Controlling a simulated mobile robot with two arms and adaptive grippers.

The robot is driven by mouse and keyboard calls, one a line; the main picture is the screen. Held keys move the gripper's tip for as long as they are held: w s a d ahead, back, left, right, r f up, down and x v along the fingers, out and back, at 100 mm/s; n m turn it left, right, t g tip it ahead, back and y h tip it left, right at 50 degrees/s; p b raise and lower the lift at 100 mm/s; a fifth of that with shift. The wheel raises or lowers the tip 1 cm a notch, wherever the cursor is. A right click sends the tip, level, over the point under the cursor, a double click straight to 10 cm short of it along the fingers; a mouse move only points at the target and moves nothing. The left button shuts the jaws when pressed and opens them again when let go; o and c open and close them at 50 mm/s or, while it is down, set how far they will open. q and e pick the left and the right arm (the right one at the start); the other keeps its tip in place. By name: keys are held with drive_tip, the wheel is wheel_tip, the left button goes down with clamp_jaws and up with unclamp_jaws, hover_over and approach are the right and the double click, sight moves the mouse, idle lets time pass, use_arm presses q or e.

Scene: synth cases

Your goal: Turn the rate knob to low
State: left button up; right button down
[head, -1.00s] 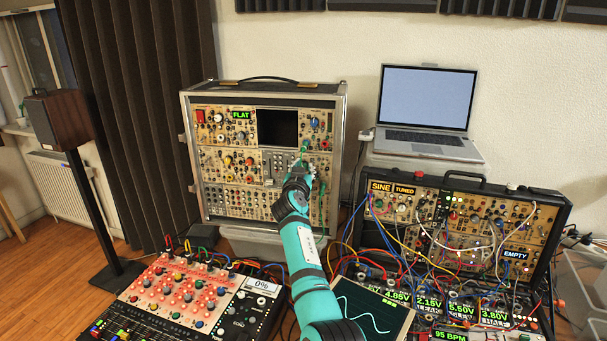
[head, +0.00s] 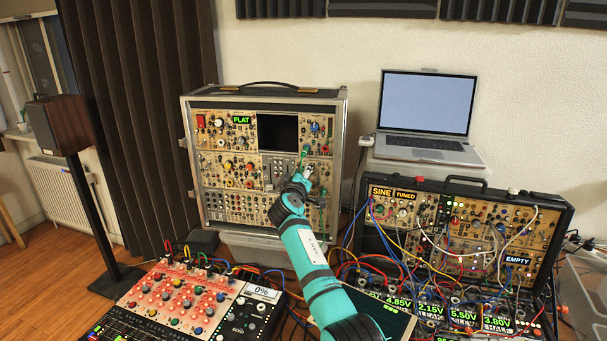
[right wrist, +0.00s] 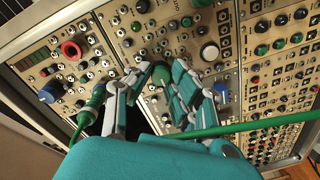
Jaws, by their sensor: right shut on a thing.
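The modular rack (head: 186,160) stands upright against the wall, its panels crowded with knobs and jacks. My right gripper (head: 307,172) reaches the right middle of its front. In the right wrist view the gripper (right wrist: 160,84) is shut close against the panel, on a small knob that is the rate knob as far as I can tell. Its fingers hide most of that knob, and neither its label nor its pointer can be read. A green plug (right wrist: 92,104) sits just left of the fingers. My left gripper is not in view.
A green cable (right wrist: 265,126) crosses in front of the panel beside my fingers. A pink-topped mixer (head: 170,290) and a dark-framed screen (head: 385,312) lie in front. A patched synth case (head: 480,212) and a laptop (head: 427,106) stand at the right.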

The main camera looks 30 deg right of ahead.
drive_tip(key=shift+n+p, duration=1.25)
drive_tip(key=shift+n, duration=2.85)
drive_tip(key=shift+w+h, duration=0.1)
drive_tip(key=shift+h, duration=0.2)
drive_tip(key=c, duration=1.2)
unclamp_jaws()
drive_tip(key=shift+a+f, duration=0.1)
drive_tip(key=v, duration=1.2)
